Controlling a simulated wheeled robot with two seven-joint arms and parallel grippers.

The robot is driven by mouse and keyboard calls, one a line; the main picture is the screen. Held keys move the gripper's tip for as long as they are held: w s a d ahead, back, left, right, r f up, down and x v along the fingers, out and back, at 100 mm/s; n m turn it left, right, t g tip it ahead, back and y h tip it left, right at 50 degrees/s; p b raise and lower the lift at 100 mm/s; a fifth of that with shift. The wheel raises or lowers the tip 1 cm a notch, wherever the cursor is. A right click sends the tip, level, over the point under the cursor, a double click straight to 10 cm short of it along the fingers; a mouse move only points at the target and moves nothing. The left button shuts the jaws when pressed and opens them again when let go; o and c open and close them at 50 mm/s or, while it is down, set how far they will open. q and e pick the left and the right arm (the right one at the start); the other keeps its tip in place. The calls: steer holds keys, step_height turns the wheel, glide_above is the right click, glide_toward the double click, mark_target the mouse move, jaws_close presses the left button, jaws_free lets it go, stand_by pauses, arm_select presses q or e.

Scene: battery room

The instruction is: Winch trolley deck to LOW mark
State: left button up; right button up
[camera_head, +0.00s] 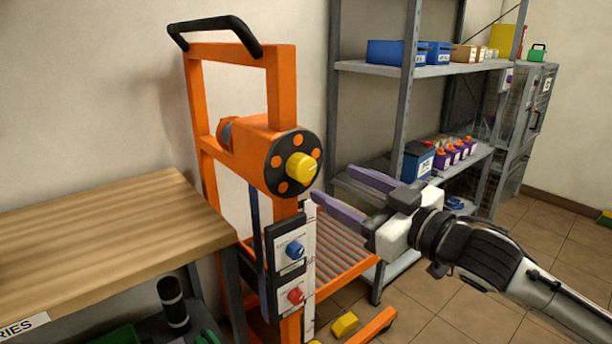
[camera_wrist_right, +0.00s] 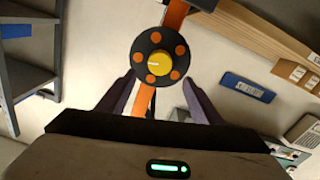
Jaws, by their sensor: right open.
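The orange winch trolley (camera_head: 283,90) stands by the wall with a black handle on top. Its winch has a black disc with orange spots and a yellow knob (camera_head: 301,167) at the centre. The yellow knob also shows in the right wrist view (camera_wrist_right: 158,63), ahead of the fingers. The roller deck (camera_head: 335,244) is low behind the mast. A white marked strip (camera_head: 309,260) runs down the mast; its marks are too small to read. My right gripper (camera_head: 332,187) is open and empty, to the right of the knob and apart from it. My left gripper is not in view.
A blue knob (camera_head: 295,250) and a red knob (camera_head: 296,295) sit on plates on the mast. A wooden bench (camera_head: 105,232) is close on the left. Grey shelving (camera_head: 400,70) with bins and batteries stands behind right. A yellow block (camera_head: 344,324) is near the trolley base.

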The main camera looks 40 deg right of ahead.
mark_target(307, 168)
steer(key=w, duration=0.8)
steer(key=shift+w+a+r, duration=0.15)
steer(key=shift+w+a, duration=0.1)
steer(key=shift+w, duration=0.05)
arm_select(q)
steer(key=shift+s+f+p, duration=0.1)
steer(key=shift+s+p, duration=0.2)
arm_select(e)
steer(key=shift+w+a, duration=0.1)
steer(key=shift+w, duration=0.7)
steer(key=shift+c, duration=0.5)
steer(key=c, duration=1)
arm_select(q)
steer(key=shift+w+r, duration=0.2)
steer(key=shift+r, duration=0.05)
arm_select(e)
steer(key=shift+o, duration=0.2)
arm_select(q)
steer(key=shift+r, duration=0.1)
